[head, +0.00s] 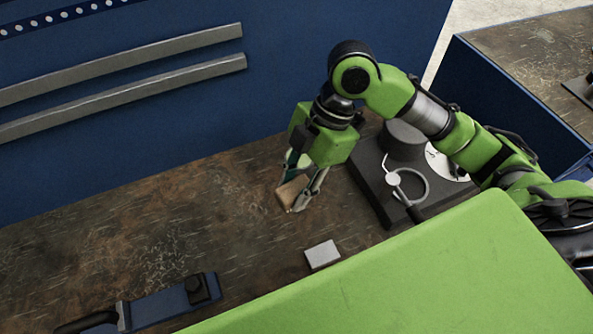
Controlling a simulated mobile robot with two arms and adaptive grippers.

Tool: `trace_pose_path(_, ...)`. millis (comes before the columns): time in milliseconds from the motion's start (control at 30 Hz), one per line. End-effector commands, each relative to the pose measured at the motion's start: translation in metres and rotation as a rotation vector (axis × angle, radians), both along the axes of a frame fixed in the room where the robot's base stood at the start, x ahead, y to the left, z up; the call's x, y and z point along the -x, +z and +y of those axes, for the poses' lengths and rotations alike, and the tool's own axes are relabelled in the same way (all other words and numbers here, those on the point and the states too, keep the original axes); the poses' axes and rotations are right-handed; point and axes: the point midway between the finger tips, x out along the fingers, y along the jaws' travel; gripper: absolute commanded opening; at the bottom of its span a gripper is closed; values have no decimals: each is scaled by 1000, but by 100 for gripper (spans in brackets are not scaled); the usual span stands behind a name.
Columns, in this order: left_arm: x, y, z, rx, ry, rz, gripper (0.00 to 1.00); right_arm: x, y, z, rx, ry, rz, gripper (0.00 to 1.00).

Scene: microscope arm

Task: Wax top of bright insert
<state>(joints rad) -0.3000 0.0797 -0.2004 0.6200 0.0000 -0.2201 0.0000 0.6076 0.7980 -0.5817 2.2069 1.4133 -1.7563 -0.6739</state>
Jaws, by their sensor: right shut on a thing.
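My right gripper (293,196) points down over the brown worktop and is shut on a tan block (288,193). The fingers cover part of the block. I cannot tell whether the block touches the worktop. A small, bright grey rectangular block (322,255), which looks like the bright insert, lies flat on the worktop, nearer to me and slightly right of the gripper, apart from it. Its top shows plain and uncovered. My left gripper is not in view.
A dark stand (375,178) with a ring and a round disc is close right of the gripper. A blue tool (165,308) with a black knob lies at the lower left. The worktop (150,230) is clear on the left. A blue back panel (200,110) carries two grey rails.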

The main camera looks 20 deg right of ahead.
Motion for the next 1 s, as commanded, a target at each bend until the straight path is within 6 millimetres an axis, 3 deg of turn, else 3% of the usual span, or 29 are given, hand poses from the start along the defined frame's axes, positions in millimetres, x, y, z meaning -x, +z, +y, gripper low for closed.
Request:
trace_pose_path(167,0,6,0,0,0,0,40,-6,3,0,-1,-25,1,11)
trace_pose_path(367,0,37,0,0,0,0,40,-46,7,-4,2,-206,3,11)
trace_pose_path(700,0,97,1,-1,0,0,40,-136,-16,-52,5,-633,2,11)
trace_pose_path(1000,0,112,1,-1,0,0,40,-164,-35,-83,3,-780,0,11)
